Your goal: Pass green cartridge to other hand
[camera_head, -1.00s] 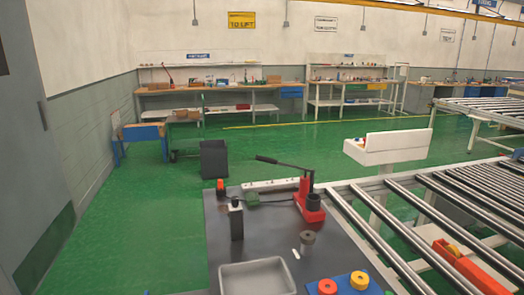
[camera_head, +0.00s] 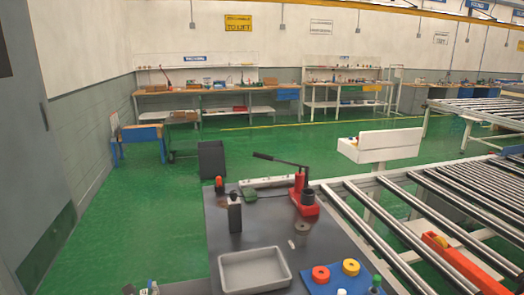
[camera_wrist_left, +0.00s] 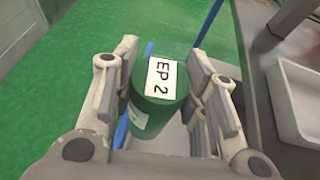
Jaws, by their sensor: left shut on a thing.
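The green cartridge (camera_wrist_left: 160,97), a cylinder with a white label reading "EP 2", sits between the fingers of my left gripper (camera_wrist_left: 165,90) in the left wrist view. The gripper is shut on it, with a finger on each side. Green floor shows behind it, and the dark table edge is to the right. In the head view, only small pale parts of what looks like my left gripper (camera_head: 142,288) show at the bottom left edge; the cartridge cannot be made out there. My right gripper is in neither view.
The dark table (camera_head: 222,250) holds a grey tray (camera_head: 255,270), a red press (camera_head: 305,200), a dark bottle-like object (camera_head: 234,212) and a blue board (camera_head: 328,286) with red and yellow rings. A roller conveyor (camera_head: 385,235) runs along the right.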

